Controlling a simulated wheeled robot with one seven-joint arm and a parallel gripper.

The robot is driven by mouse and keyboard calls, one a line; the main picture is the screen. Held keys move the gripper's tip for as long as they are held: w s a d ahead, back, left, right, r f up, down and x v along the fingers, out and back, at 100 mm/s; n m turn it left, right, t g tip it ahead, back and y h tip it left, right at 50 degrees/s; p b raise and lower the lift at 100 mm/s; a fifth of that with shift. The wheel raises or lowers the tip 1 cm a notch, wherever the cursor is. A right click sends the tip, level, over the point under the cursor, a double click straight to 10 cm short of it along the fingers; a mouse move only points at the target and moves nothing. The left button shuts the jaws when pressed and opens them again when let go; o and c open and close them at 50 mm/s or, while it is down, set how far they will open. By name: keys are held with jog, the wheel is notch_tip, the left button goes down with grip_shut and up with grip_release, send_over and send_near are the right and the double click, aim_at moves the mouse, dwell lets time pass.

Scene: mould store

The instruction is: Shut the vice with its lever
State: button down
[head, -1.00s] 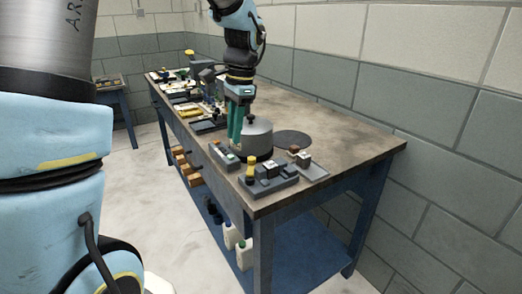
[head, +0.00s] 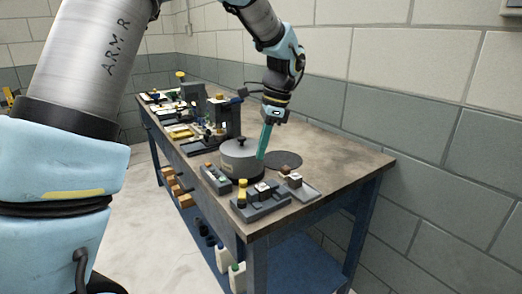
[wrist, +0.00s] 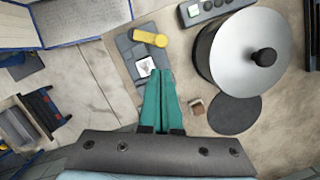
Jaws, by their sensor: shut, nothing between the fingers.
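The vice (head: 262,201) is a small grey block fixture near the front corner of the bench, with an upright yellow-topped lever (head: 242,192) at its left end. In the wrist view the vice (wrist: 137,52) lies just beyond the fingertips, and its yellow lever (wrist: 150,38) points right. My gripper (head: 261,157) has teal fingers pointing down, beside the pot in the head view and apart from the lever. The fingers also show in the wrist view (wrist: 161,72), shut with nothing between them. Their exact height above the bench is unclear.
A grey lidded pot (head: 238,158) stands close to my fingers, with a dark round mat (head: 284,160) behind it. The bench's right side (head: 345,166) is clear.

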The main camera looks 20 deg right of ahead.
aim_at(243, 193)
jog(key=p+x, duration=0.1)
jog(key=x, duration=0.6)
jog(key=shift+f, duration=0.25)
jog(key=shift+w+a+n+g+p, duration=0.3)
jog(key=shift+w+a+n+p, duration=0.15)
jog(key=shift+n, duration=0.55)
jog(key=shift+w+a+n+p, duration=0.4)
jog(key=shift+a+n, duration=0.1)
jog(key=shift+n, duration=0.6)
jog(key=n, duration=0.1)
jog(key=a+n+g, duration=0.1)
jog(key=shift+w+a+n, duration=0.25)
jog(key=shift+w+n, duration=0.05)
jog(key=shift+n, duration=0.1)
jog(key=a+n, duration=0.1)
jog(key=n, duration=0.1)
jog(key=a+n+g+p, duration=0.1)
jog(key=n, duration=0.1)
jog(key=shift+w+a+h, duration=0.15)
jog(key=shift+a+h, duration=0.1)
jog(key=shift+h, duration=0.15)
jog(key=shift+a+n+g, duration=0.15)
jog(key=shift+a+n, duration=0.25)
jog(key=shift+n, duration=0.45)
jog(key=shift+a+n+g, duration=0.15)
jog(key=shift+a+n, duration=0.25)
jog(key=shift+n, duration=0.45)
jog(key=shift+h, duration=0.3)
